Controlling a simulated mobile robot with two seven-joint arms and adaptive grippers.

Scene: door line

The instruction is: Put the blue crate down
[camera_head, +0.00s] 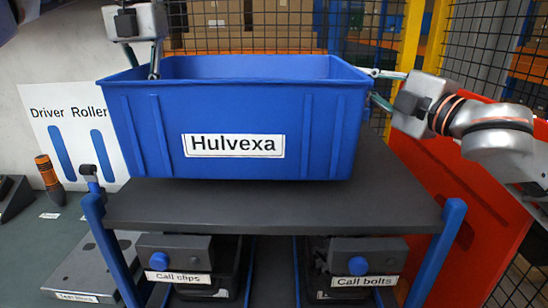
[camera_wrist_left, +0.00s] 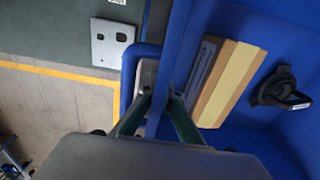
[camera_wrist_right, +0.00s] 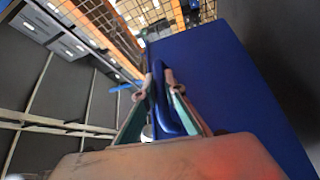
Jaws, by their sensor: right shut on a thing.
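The blue crate (camera_head: 235,120), labelled Hulvexa, is upright and level over the grey top shelf (camera_head: 270,205) of a blue-posted cart. Its base appears to sit on the shelf; no gap shows. My left gripper (camera_head: 146,72) is at the crate's left rim, its fingers on either side of the wall and slightly apart. The left wrist view also shows these fingers (camera_wrist_left: 160,100) astride the wall. My right gripper (camera_head: 374,86) is shut on the crate's right rim, also seen in the right wrist view (camera_wrist_right: 157,90). Inside lie a tan-and-yellow box (camera_wrist_left: 228,82) and a black part (camera_wrist_left: 280,90).
Below the shelf are bins labelled Call clips (camera_head: 178,278) and Call bolts (camera_head: 362,280). A Driver Roller board (camera_head: 75,125) stands at the left beside an orange-topped tool (camera_head: 47,172). A red panel (camera_head: 450,200) is at the right. The shelf's front strip is clear.

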